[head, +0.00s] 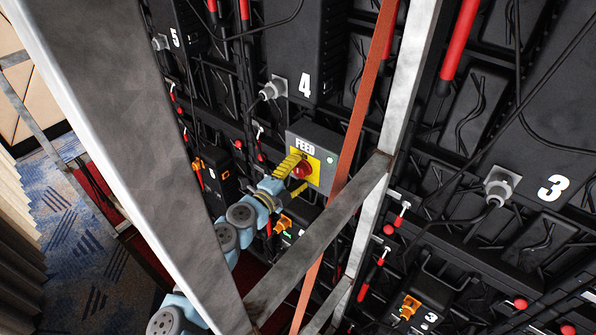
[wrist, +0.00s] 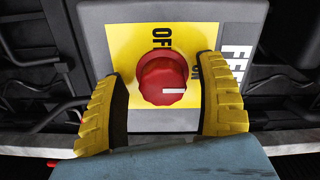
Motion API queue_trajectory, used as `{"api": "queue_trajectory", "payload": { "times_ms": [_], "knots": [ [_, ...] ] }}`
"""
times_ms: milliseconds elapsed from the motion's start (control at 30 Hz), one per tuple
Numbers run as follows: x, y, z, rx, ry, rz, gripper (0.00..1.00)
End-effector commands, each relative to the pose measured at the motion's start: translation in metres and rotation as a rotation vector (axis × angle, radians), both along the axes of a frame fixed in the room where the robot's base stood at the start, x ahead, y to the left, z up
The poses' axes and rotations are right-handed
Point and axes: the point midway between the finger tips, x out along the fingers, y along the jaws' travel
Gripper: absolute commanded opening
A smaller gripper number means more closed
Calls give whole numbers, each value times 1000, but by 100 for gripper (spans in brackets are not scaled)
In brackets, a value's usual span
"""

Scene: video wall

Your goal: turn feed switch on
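The feed switch is a red knob (wrist: 163,76) on a yellow plate (wrist: 120,50) of the grey FEED box (head: 328,140). In the wrist view OFF is printed above the knob and ON to its right, partly behind a finger. The knob's white mark points right in that view, toward the ON side. My gripper (wrist: 163,98) is open, with one yellow finger on each side of the knob. A small gap shows on both sides; contact is not visible. In the head view the knob (head: 302,170) shows between the fingers, and a small lamp (head: 331,160) on the box looks pale green.
A metal frame post (head: 404,80) and an orange strap (head: 362,100) pass close to the right of the FEED box. A diagonal crossbar (head: 325,235) runs below it.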

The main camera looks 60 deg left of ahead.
Motion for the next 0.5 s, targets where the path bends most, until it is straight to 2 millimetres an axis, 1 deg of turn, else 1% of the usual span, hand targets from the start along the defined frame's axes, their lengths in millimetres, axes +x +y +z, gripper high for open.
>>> {"api": "queue_trajectory", "payload": {
  "times_ms": [300, 433, 500],
  "knots": [
    [-2, 0, 1, 0, -1, 0, 71],
    [-7, -3, 1, 0, -1, 0, 71],
    [-14, -4, 0, 0, 0, 2, 71]
  ]
}}
